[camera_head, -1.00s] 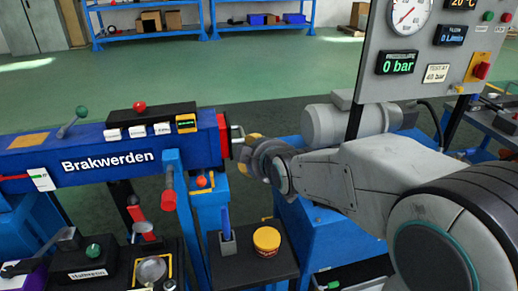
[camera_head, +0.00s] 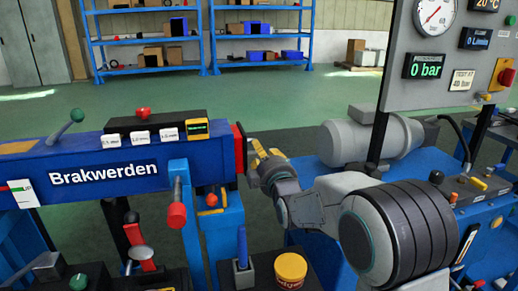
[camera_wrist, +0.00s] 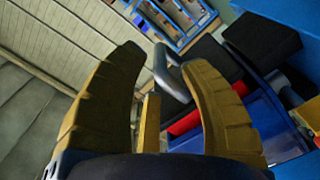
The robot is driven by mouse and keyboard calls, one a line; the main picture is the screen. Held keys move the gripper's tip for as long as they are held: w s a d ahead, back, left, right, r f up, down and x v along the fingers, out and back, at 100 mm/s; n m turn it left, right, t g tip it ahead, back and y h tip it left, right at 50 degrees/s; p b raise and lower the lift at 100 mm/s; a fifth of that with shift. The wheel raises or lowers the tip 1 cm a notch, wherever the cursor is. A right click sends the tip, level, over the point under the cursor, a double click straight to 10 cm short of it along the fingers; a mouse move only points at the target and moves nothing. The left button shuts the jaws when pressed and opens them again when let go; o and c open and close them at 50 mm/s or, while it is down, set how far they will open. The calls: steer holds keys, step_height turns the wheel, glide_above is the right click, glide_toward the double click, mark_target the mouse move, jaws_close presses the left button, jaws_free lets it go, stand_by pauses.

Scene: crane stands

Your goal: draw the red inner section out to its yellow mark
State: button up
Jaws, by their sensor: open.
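The blue boom marked "Brakwerden" (camera_head: 105,175) lies across the left of the head view. The red inner section (camera_head: 240,148) shows only as a short end at the boom's right end; I see no yellow mark on it there. Red also shows behind the right finger in the wrist view (camera_wrist: 185,123). A grey bar handle (camera_wrist: 168,75) shows between my fingertips in the wrist view. My gripper (camera_head: 260,151) is just right of the red end, its yellow-brown fingers spread. In the wrist view my gripper (camera_wrist: 165,62) is open, with nothing clamped; contact with the handle cannot be told.
A gauge panel (camera_head: 455,50) reading 0 bar stands at the right, above a grey motor (camera_head: 365,140). A red-ended lever (camera_head: 177,213) hangs below the boom. A yellow-lidded tub (camera_head: 290,267) stands below my gripper. Open green floor lies behind.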

steer(key=shift+x, duration=2.45)
jaws_close()
